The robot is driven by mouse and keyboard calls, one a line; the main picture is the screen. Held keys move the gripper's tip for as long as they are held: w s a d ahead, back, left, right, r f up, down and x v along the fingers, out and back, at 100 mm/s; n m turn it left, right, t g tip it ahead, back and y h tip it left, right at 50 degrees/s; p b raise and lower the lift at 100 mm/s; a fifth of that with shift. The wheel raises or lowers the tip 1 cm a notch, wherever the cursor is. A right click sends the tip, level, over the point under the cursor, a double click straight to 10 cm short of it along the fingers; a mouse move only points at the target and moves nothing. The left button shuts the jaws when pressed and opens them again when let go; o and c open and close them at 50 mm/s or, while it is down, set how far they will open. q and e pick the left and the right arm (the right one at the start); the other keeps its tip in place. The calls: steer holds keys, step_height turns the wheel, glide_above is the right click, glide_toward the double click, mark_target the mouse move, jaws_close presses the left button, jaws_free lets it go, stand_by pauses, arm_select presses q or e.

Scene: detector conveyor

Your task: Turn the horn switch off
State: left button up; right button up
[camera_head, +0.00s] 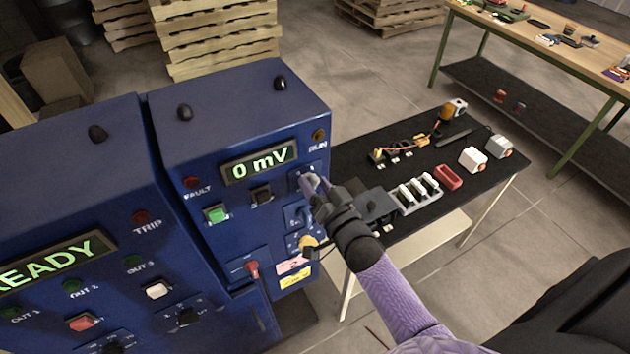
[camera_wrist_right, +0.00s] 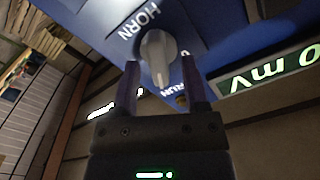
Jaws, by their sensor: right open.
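The horn switch is a light grey rotary knob (camera_wrist_right: 158,55) on the blue cabinet, under the label HORN in the right wrist view. My right gripper (camera_wrist_right: 161,82) is open, with one finger on each side of the knob's lower end. I cannot tell whether either finger touches it. In the head view my right gripper (camera_head: 312,186) reaches the upper right of the cabinet's front and mostly hides the knob. My left gripper is not in view.
The blue cabinet (camera_head: 240,105) shows 0 mV, with a green button (camera_head: 216,214) and a red lever (camera_head: 253,270) on its front. A second cabinet at left reads READY. A black table (camera_head: 420,170) with several parts stands to the right.

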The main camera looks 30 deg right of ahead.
steer(key=shift+w, duration=0.25)
jaws_close()
steer(key=n, duration=0.5)
steer(key=shift+a+n, duration=0.25)
steer(key=shift+n, duration=0.05)
steer(key=n, duration=0.6)
steer(key=shift+a+b, duration=0.25)
steer(key=shift+b, duration=0.05)
steer(key=shift+n, duration=0.3)
